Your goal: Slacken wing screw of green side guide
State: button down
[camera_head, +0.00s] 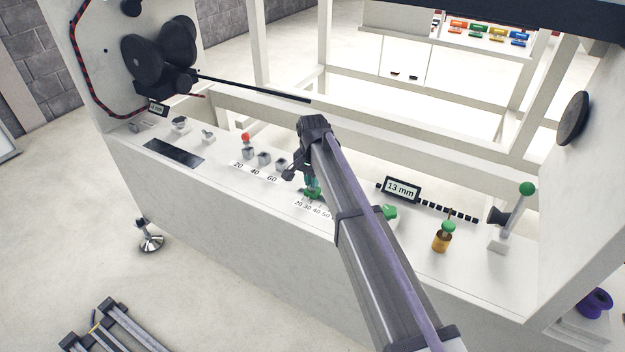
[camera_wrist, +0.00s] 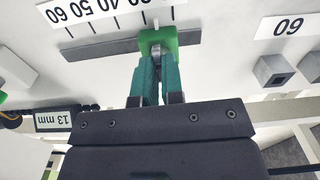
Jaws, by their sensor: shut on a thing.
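The green side guide (camera_head: 314,196) sits on the white bench top beside a printed number scale. In the wrist view the green side guide (camera_wrist: 171,37) straddles a dark slotted rail (camera_wrist: 100,45). The grey wing screw (camera_wrist: 156,49) shows as a small part on the guide, between my fingertips. My gripper (camera_wrist: 157,62) has teal fingers and is shut on the wing screw. In the head view my gripper (camera_head: 312,182) is right above the guide, and the arm hides part of the scale. The screw cannot be made out there.
Grey square blocks (camera_head: 264,158) with labels 20, 40 and 60 stand left of the guide. A display (camera_head: 401,190) reading 13 mm, a green knob (camera_head: 389,212), a brass pot (camera_head: 441,241) and a green-topped lever (camera_head: 527,189) stand to the right. A black rod (camera_head: 255,88) juts out behind.

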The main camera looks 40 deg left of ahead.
jog(key=n, duration=1)
dwell(0.3)
jog(key=shift+n, duration=0.3)
jog(key=c, duration=1.2)
grip_release()
jog(key=shift+c, duration=0.2)
